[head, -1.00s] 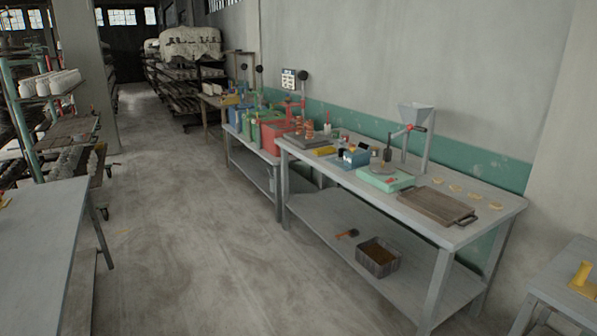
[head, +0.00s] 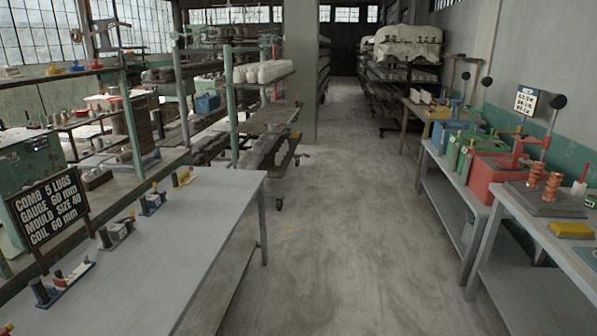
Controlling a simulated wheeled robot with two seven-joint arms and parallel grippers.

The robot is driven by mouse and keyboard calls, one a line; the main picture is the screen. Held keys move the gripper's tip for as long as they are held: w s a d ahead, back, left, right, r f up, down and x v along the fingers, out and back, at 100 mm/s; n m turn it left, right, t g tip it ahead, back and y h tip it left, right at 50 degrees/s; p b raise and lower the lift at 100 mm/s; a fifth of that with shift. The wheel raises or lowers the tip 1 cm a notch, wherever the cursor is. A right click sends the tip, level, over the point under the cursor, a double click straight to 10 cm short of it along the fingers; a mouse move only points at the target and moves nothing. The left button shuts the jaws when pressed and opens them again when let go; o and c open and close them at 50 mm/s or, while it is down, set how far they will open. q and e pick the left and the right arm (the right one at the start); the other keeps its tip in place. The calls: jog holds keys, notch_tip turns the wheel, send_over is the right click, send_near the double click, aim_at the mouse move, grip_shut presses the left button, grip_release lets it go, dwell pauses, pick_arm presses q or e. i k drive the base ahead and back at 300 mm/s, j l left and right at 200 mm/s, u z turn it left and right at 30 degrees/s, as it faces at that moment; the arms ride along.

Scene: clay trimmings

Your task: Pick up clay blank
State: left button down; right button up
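Neither of my grippers is in view. I cannot make out a thing that is surely the clay blank. A yellow block (head: 571,231) lies on the right workbench (head: 549,244), but I cannot tell what it is. Copper-coloured coils (head: 536,199) stand on a dark plate behind it. On the grey table (head: 195,225) at the left are several small fixtures with dark posts, one of them a fixture with a red part (head: 66,283). A black board (head: 48,212) there lists comb, gauge, mould size and coil.
Red (head: 492,174) and green (head: 462,155) lever machines stand on a bench at the right. A rack with white jars (head: 262,72) stands beyond the left table, by a pillar (head: 299,70). The concrete floor (head: 345,240) between the tables is clear.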

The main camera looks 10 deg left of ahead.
aim_at(124, 157)
jog(key=i+u, duration=0.15)
jog(key=i, duration=0.75)
jog(key=i+l+u, duration=0.1)
jog(key=i, duration=0.85)
